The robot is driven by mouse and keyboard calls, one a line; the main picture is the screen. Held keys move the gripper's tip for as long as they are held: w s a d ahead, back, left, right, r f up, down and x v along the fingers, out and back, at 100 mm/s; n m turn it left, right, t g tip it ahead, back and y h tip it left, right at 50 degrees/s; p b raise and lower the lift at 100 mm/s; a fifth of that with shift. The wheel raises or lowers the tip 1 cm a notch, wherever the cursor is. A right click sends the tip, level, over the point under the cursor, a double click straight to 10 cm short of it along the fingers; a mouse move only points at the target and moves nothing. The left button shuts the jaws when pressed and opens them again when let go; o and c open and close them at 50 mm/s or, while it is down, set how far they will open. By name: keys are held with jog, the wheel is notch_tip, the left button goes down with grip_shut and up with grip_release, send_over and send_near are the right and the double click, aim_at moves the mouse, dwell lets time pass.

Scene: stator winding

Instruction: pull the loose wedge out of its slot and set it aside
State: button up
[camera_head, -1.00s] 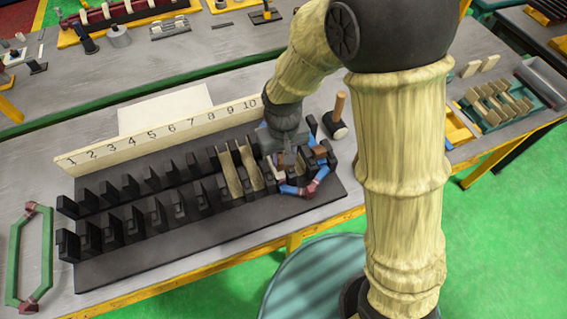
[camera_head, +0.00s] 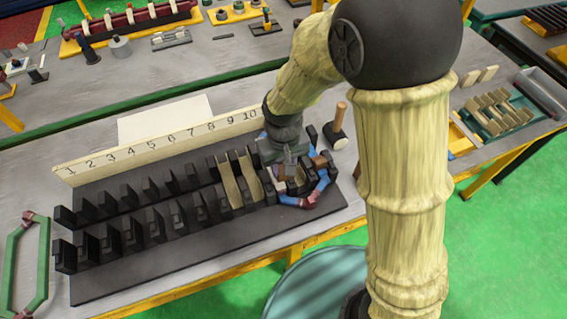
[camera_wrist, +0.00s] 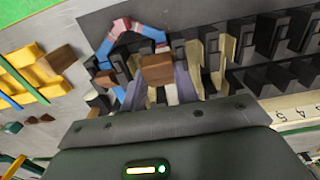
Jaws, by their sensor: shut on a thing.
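The black stator block (camera_head: 200,240) lies on the table with rows of dark teeth. A brown wooden wedge (camera_wrist: 157,68) shows in the wrist view between my gripper's fingers (camera_wrist: 160,85), which are shut on it. In the head view, my gripper (camera_head: 288,168) is low over the right end of the block, beside the slots near number 10. A brown piece (camera_head: 321,161) shows just right of it. A blue coil with pink ends (camera_head: 312,200) lies around these slots. The wedge's lower end and its slot are partly hidden.
Cream slot liners (camera_head: 230,182) stand left of my gripper. A numbered strip (camera_head: 160,146) runs behind the block. A mallet (camera_head: 339,125) stands behind right. A green coil (camera_head: 45,265) lies at far left. Bare grey table (camera_head: 35,180) is at the left.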

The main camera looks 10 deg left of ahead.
jog(key=shift+f+b, duration=1.45)
jog(key=shift+f, duration=0.85)
jog(key=shift+f+b, duration=0.35)
jog(key=shift+f, duration=0.1)
